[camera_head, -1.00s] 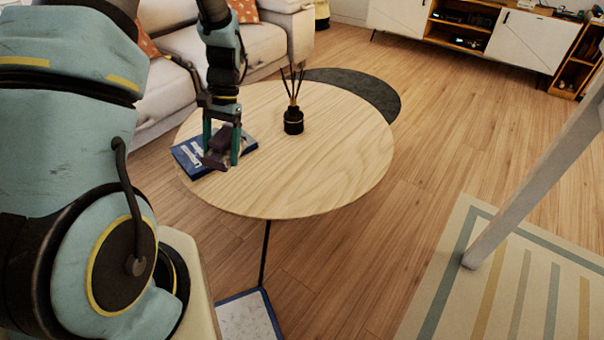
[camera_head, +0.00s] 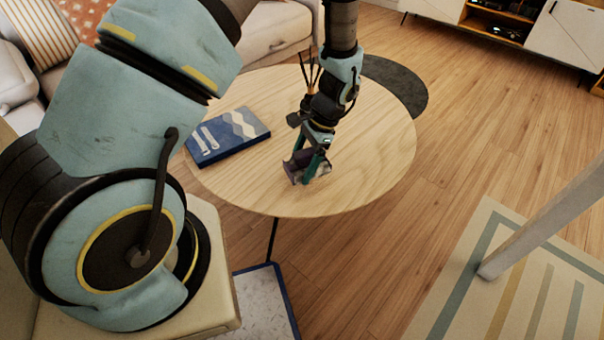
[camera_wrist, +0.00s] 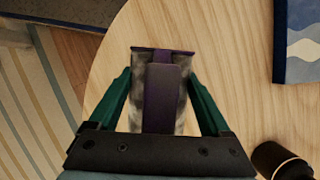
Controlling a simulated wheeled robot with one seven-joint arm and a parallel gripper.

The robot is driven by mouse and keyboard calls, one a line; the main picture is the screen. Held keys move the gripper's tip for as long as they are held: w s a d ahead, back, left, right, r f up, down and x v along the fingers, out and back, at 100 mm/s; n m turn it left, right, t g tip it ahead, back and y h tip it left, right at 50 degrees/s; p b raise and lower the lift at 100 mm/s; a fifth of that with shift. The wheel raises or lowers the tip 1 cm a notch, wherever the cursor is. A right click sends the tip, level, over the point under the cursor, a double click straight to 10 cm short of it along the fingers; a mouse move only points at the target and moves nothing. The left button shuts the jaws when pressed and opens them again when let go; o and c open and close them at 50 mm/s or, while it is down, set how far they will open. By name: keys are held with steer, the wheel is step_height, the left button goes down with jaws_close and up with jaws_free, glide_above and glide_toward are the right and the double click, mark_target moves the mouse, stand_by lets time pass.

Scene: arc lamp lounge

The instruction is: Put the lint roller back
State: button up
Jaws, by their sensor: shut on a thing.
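The lint roller (camera_head: 295,167) has a purple part and a pale, grey-mottled part. My gripper (camera_head: 311,168) is shut on it over the front right part of the round wooden table (camera_head: 345,195). In the wrist view the lint roller (camera_wrist: 160,95) sits between the two green fingers of my gripper (camera_wrist: 160,100), with the table top (camera_wrist: 230,60) under it. I cannot tell whether it touches the table.
A blue patterned book (camera_head: 228,135) lies at the table's left. A dark reed diffuser (camera_head: 309,85) stands behind my gripper, partly hidden; its top shows in the wrist view (camera_wrist: 280,160). A blue-edged pale board (camera_head: 265,305) is on the floor in front. The table's right side is clear.

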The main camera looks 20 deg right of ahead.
steer(key=shift+f, duration=1.7)
steer(key=shift+f, duration=0.1)
steer(key=o, duration=1.6)
